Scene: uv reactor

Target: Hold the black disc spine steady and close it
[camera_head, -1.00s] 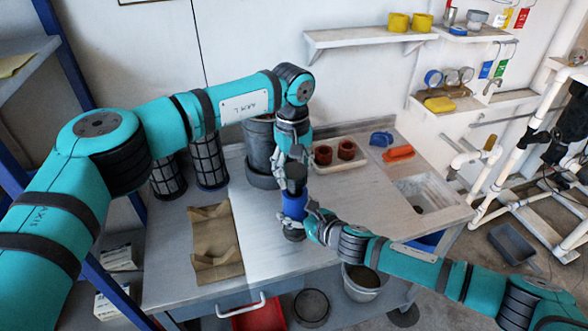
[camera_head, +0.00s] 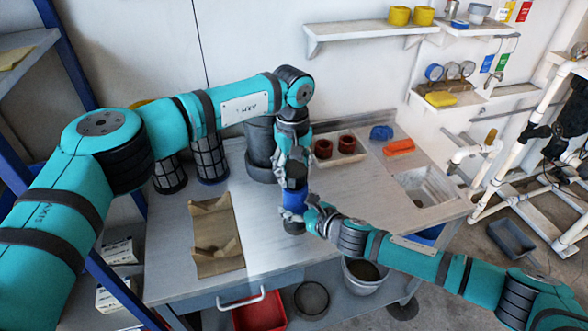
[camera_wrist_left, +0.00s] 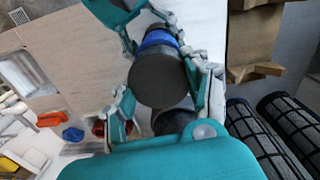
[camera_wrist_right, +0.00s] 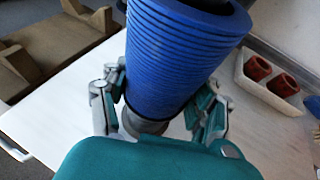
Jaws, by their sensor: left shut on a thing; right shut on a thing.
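The disc spine stands upright above the front middle of the workbench, with a blue ribbed body (camera_head: 293,202) and a dark round cap (camera_wrist_left: 158,78) on top. The ribbed body fills the top of the right wrist view (camera_wrist_right: 180,55), above a grey lower end (camera_wrist_right: 143,122). My left gripper (camera_head: 294,172) comes from above, shut around the dark cap. My right gripper (camera_head: 311,217) comes from the right, shut around the lower part of the spine. The cap sits directly above the blue body; the fingers hide the joint, so I cannot tell how tightly it fits.
A brown folded holder (camera_head: 217,237) lies left on the workbench (camera_head: 270,235). A dark pot (camera_head: 260,150) and mesh cylinders (camera_head: 209,158) stand behind. A tray (camera_head: 347,159) with two reddish cups, an orange item (camera_head: 398,147) and a sink (camera_head: 428,187) are at right.

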